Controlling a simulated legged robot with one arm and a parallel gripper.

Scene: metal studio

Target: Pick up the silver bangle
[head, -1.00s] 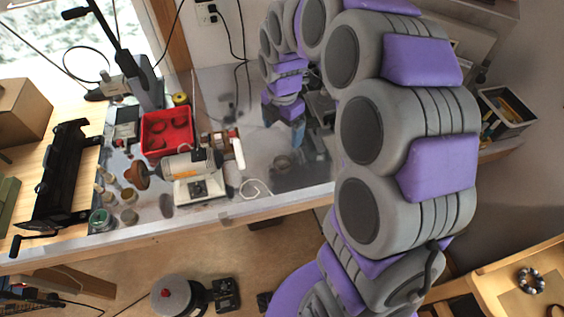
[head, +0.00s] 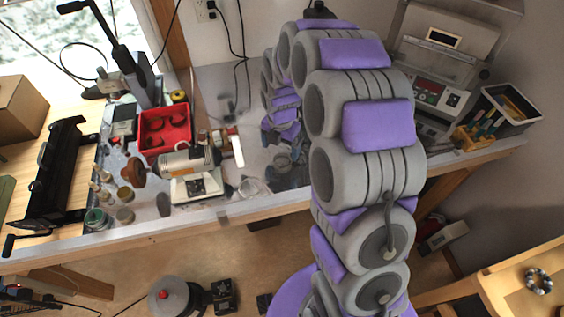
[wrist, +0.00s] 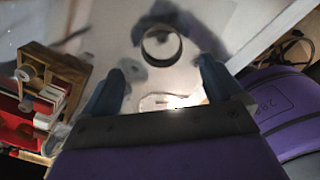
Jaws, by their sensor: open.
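The silver bangle (wrist: 161,45) shows in the wrist view as a shiny upright-looking ring on the pale bench top, ahead of my fingertips and roughly centred between them. My gripper (wrist: 160,86) is open, with a dark blue finger on each side and nothing between the fingers touching the ring. In the head view my gripper (head: 287,150) is low over the bench, largely hidden by my arm. A grey round shape near it is probably the bangle, but it is too small to be sure.
A red tray (head: 166,132) and a small lathe-like machine (head: 190,165) stand left of my gripper. A grey machine (head: 440,90) and a black bin of tools (head: 505,108) stand on the right. The bench front edge (head: 230,215) is close. A bracelet (head: 538,281) lies on the wooden shelf.

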